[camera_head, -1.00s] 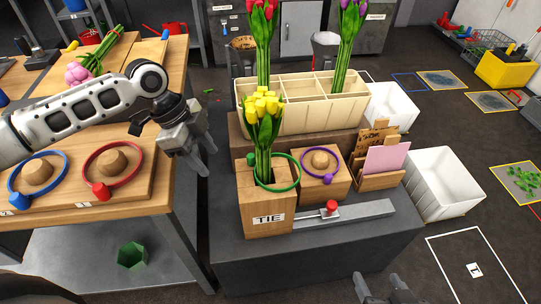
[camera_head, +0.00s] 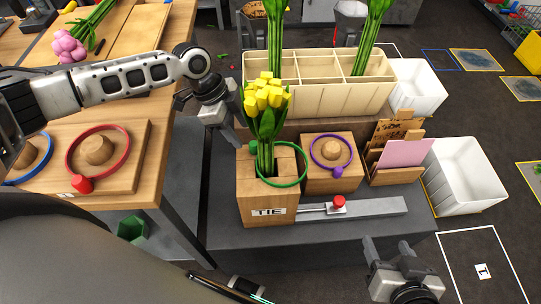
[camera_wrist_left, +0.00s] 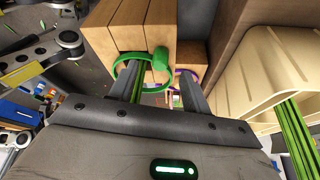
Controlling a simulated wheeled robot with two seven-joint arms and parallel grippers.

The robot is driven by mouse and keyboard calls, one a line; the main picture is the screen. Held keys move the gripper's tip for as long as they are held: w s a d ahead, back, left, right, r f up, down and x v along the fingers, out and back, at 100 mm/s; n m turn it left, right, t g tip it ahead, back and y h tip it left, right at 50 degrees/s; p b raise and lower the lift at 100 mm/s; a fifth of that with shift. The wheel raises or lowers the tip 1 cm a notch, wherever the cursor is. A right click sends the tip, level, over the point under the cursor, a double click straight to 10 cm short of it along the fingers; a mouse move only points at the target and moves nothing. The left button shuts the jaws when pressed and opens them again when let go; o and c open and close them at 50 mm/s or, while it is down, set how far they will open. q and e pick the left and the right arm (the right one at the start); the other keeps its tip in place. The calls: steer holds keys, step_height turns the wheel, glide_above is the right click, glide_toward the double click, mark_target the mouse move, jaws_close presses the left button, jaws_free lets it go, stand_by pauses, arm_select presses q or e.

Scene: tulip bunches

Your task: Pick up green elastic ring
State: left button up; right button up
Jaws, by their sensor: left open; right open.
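The green elastic ring (camera_head: 304,175) is at the top of the wooden TIE box (camera_head: 268,212), by the yellow tulip stems; flowers and leaves hide part of it. In the left wrist view, the ring's green tab (camera_wrist_left: 160,58) shows just ahead of my left fingers. My left gripper (camera_head: 235,136) is open behind and left of the yellow tulips, partly hidden by them. In the left wrist view (camera_wrist_left: 160,70) one finger overlaps the ring's loop; I cannot tell whether they touch. My right gripper (camera_head: 388,246) is open and empty near the grey stand's front right.
The yellow tulips (camera_head: 265,98) stand upright in the TIE box. A purple ring (camera_head: 313,148) on a wooden block, a card holder (camera_head: 398,176) and a cream divided box (camera_head: 320,101) are close by. Red (camera_head: 128,152) and blue rings lie on the left table.

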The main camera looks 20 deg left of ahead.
arm_select(q)
steer(key=x, duration=0.4)
steer(key=shift+w+d+r, duration=0.1)
steer(key=shift+w+d, duration=0.05)
steer(key=shift+d, duration=0.25)
steer(key=shift+d+f, duration=0.2)
steer(key=shift+f, duration=0.35)
jaws_close()
